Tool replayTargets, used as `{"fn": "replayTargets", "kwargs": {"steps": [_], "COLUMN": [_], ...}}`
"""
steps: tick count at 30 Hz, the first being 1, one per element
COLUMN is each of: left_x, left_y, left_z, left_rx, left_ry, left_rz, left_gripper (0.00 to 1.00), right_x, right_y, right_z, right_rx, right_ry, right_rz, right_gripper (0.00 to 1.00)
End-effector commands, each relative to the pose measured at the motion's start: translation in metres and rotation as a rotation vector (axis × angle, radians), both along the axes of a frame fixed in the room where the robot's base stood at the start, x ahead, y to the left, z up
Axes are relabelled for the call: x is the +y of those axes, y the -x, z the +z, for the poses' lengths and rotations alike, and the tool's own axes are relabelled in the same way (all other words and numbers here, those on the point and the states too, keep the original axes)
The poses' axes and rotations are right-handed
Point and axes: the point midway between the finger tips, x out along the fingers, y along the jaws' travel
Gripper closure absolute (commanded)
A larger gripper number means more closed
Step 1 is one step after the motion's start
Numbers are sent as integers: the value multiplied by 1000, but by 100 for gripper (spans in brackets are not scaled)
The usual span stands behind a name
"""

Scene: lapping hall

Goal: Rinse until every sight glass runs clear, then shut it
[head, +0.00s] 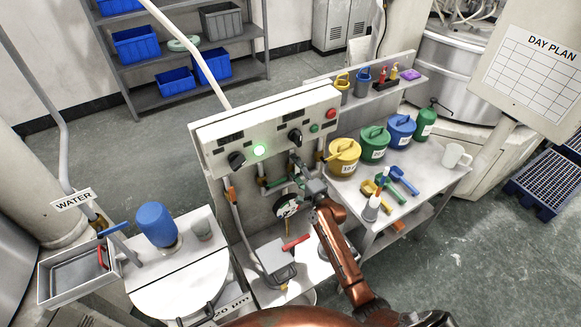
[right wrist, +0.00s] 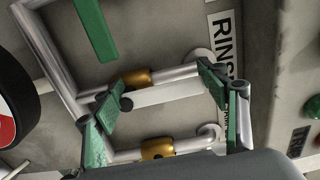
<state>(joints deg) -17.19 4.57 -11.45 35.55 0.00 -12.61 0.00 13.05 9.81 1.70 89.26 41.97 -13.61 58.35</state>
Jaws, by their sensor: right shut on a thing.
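My right gripper (head: 305,180) is at the pipework under the control box (head: 265,130) on the upright panel. In the right wrist view its fingers (right wrist: 165,105) are closed on the two ends of a pale bar (right wrist: 165,92), beside the label that begins RINS (right wrist: 224,45). Pipes with brass-coloured fittings (right wrist: 157,148) run behind the bar. A green handle (right wrist: 95,30) is apart from the fingers. My left gripper is not in view.
A round dial (head: 287,206) is just below the gripper, and a red lever (head: 296,242) is lower. On the right bench stand yellow (head: 343,158), green and blue pots. A blue bottle (head: 157,226) and a metal basin (head: 75,274) are at left.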

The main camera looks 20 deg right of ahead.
Motion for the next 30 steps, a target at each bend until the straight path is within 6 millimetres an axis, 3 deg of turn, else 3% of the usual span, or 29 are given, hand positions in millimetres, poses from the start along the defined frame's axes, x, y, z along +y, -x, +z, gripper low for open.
{"fn": "replayTargets", "kwargs": {"steps": [13,14,22,30], "left_x": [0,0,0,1], "left_y": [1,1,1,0], "left_z": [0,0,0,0], "left_rx": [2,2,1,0], "left_ry": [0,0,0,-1], "left_rz": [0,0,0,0], "left_gripper": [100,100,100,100], "right_x": [-2,-2,-2,-2], "right_y": [1,1,1,2], "right_z": [1,1,0,0], "right_rx": [-4,-4,-3,-2], "right_ry": [17,17,14,12], "right_rz": [-4,-4,-4,-4], "right_gripper": [77,32,15,15]}}
